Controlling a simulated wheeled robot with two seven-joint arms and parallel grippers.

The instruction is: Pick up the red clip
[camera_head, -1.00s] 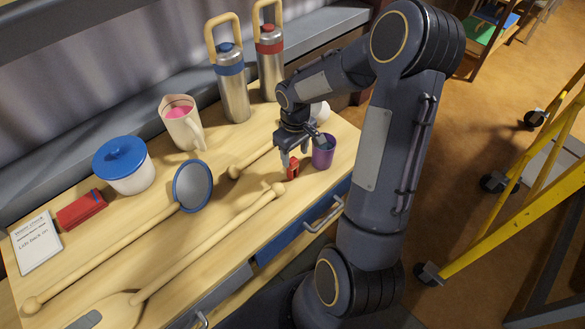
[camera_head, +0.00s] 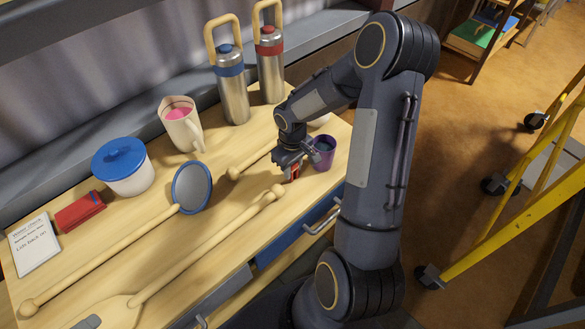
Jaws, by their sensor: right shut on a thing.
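The red clip (camera_head: 294,172) is a small red piece near the right front of the wooden table, left of the purple cup. My right gripper (camera_head: 291,174) has come down around it from above and is shut on it. The fingers hide most of the clip. I cannot tell whether the clip still touches the table. My left gripper is not in view.
The purple cup (camera_head: 324,152) stands close beside my right gripper. Long wooden paddles (camera_head: 225,232) lie across the table (camera_head: 215,265). Behind stand a pitcher (camera_head: 182,127), a white tub with blue lid (camera_head: 122,163) and two steel bottles (camera_head: 233,95).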

